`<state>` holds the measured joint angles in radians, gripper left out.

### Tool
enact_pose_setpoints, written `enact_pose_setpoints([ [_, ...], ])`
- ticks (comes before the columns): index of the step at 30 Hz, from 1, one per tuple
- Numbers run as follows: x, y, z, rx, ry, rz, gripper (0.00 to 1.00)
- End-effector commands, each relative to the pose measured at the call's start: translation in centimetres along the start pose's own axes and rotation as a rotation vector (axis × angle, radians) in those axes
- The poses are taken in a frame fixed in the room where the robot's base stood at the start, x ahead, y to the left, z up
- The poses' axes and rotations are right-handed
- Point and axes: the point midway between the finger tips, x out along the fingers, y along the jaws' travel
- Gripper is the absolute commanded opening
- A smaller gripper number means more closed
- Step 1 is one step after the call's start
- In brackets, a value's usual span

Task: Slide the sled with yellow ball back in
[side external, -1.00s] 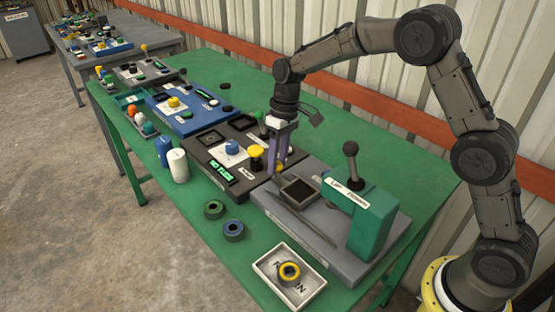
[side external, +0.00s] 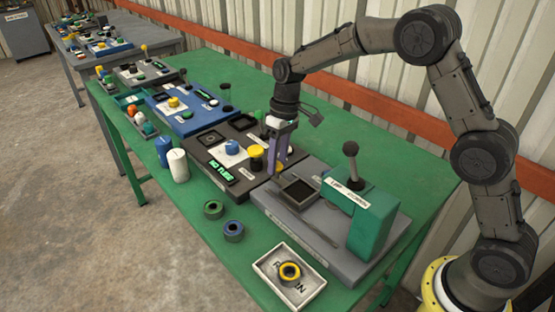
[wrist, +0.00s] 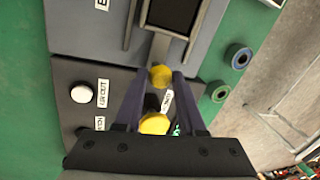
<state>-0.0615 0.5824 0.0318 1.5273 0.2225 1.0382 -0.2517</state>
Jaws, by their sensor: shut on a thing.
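The sled (side external: 283,197) is a small dark square tray on rails on the grey base of the green press. In the wrist view the sled (wrist: 195,22) is at the top, with a bar running from it to a yellow ball (wrist: 161,77). My gripper (side external: 277,171) is low at the sled's far-left end. In the wrist view my gripper (wrist: 161,79) has its purple fingers on either side of the yellow ball, shut on it.
The green press (side external: 362,218) with a black-knobbed lever (side external: 351,149) stands right of the sled. A black panel with a yellow knob (side external: 256,151) lies close left of my gripper. A tray (side external: 268,264) with a yellow ring and two loose rings (side external: 233,231) are in front.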

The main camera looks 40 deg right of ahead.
Motion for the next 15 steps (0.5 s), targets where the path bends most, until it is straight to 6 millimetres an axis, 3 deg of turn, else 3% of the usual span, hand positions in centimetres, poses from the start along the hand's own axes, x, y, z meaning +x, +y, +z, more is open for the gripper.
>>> enact_pose_setpoints([
  [5,-0.2,-0.2,0.8,-0.001,0.003,0.000,0.00],
  [15,0.0,-1.4,6.8,-0.001,0.003,0.000,0.00],
])
